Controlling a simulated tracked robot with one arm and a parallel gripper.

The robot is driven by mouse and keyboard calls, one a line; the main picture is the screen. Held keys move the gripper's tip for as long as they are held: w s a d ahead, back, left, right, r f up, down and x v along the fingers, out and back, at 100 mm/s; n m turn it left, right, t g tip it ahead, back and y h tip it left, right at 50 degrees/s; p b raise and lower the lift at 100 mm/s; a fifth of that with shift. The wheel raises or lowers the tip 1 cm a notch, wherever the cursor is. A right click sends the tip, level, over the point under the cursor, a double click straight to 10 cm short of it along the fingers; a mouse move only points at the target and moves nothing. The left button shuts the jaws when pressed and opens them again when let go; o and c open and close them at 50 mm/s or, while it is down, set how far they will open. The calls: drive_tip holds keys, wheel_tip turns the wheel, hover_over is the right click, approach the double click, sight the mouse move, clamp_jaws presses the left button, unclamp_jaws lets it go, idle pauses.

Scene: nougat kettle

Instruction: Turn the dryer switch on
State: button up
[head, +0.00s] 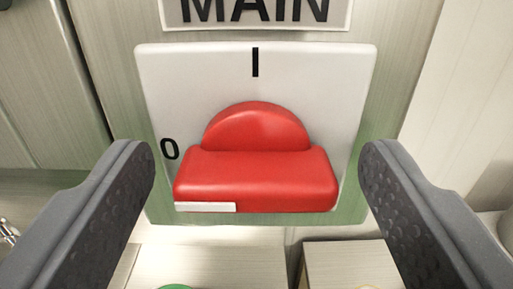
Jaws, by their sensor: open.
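A red rotary switch (256,172) sits on a white square plate (190,85) fixed to an upright panel. Its bar handle lies level, and a white mark (205,207) on the handle's left end is on the side of the printed 0. A black I is printed at the top of the plate. A sign above the plate reads MAIN (255,12); no dryer label shows. My gripper (256,152) is open and empty, with one dark grey finger to the left of the handle and one to the right. Gaps show between the fingers and the handle ends.
The pale panel (115,45) continues around the plate, with a dark vertical seam at left. Below are pale wood-like surfaces (350,262) and the edge of a green item (175,286). A shiny metal item (8,232) shows at far left.

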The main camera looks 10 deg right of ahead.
drive_tip(key=shift+w, duration=0.1)
drive_tip(key=shift+c, duration=0.3)
drive_tip(key=c, duration=0.9)
drive_tip(key=shift+c, duration=0.2)
drive_tip(key=shift+m, duration=0.4)
drive_tip(key=m, duration=0.3)
drive_tip(key=shift+m, duration=0.4)
drive_tip(key=m+p, duration=0.1)
drive_tip(key=m, duration=0.3)
drive_tip(key=shift+f, duration=0.1)
drive_tip(key=m, duration=0.5)
drive_tip(key=shift+f+m+p, duration=0.15)
drive_tip(key=shift+m+p, duration=0.25)
drive_tip(key=shift+d+m, duration=0.1)
drive_tip(key=shift+m, duration=1.6)
drive_tip(key=shift+o, duration=0.2)
drive_tip(key=shift+f, duration=0.2)
